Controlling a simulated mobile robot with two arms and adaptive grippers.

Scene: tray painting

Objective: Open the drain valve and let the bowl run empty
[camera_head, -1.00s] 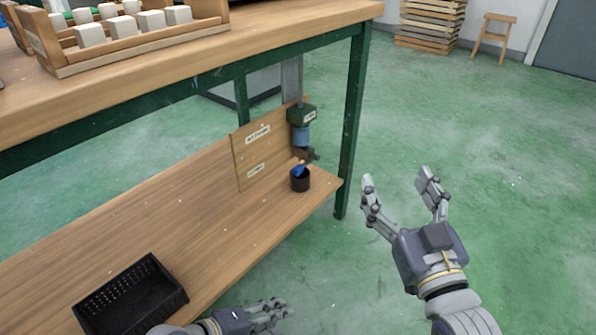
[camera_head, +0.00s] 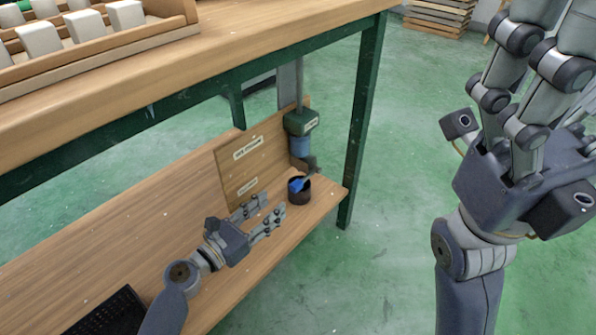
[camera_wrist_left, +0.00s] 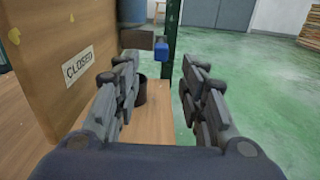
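The drain line hangs at the shelf's right end: a green box (camera_head: 301,122), a blue cylinder (camera_head: 301,147) and a dark fitting. The blue valve handle (camera_head: 297,185) sits low there, above a dark cup (camera_head: 299,194). In the left wrist view the handle (camera_wrist_left: 161,50) shows beyond the fingertips, apart from them; the cup (camera_wrist_left: 139,90) is partly behind the left finger. My left gripper (camera_head: 273,206) is open and empty, short of the cup. My right gripper (camera_head: 535,75) is raised close to the head camera, its fingertips cut off. I cannot make out the bowl.
A wooden panel (camera_head: 230,160) stands left of the valve; its lower label (camera_wrist_left: 78,66) reads CLOSED. A green table leg (camera_head: 362,120) rises right of the shelf (camera_head: 90,255). A black basket (camera_head: 108,315) sits front left. The tabletop (camera_head: 230,50) overhangs.

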